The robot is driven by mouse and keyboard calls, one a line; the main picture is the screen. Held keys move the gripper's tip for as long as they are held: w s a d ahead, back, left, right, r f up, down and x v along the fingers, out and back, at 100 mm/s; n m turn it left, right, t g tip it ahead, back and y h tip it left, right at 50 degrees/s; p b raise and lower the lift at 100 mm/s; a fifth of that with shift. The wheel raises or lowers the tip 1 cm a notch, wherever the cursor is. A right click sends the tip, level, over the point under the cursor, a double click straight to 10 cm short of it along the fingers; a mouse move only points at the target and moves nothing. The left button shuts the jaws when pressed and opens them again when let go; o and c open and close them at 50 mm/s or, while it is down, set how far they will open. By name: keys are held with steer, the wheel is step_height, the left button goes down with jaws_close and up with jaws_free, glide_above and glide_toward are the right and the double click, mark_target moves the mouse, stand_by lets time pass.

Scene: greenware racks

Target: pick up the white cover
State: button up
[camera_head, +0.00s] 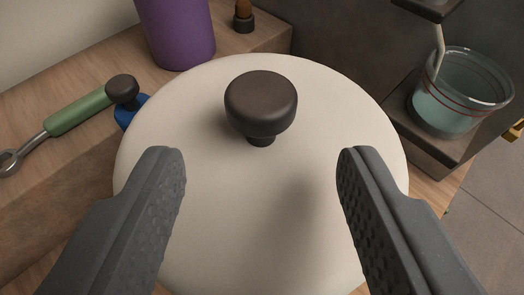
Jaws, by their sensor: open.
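The white cover (225,190) is a round, pale lid that fills the middle of the view. A dark, rounded knob (261,103) stands on a short neck on its top. My gripper (262,165) is open above the cover, with one textured grey finger on each side of the picture. The knob lies beyond the fingertips, about midway between them, and nothing is between the fingers. The near edge of the cover is partly hidden by the fingers. What is under the cover is hidden.
A purple container (178,32) stands behind the cover on the wooden surface (60,95). A green-handled tool (80,111) and a blue object with a dark knob (125,95) lie at left. A glass vessel (460,95) with a straw-like rod stands at right on a dark ledge.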

mark_target(261, 118)
steer(key=shift+w, duration=0.6)
steer(key=shift+r+p+x, duration=0.2)
steer(key=shift+p+x, duration=0.2)
steer(key=shift+x, duration=0.7)
steer(key=shift+r+p+x, duration=0.2)
steer(key=shift+p+x, duration=0.15)
steer(key=shift+x, duration=0.7)
steer(key=shift+w, duration=0.1)
jaws_close()
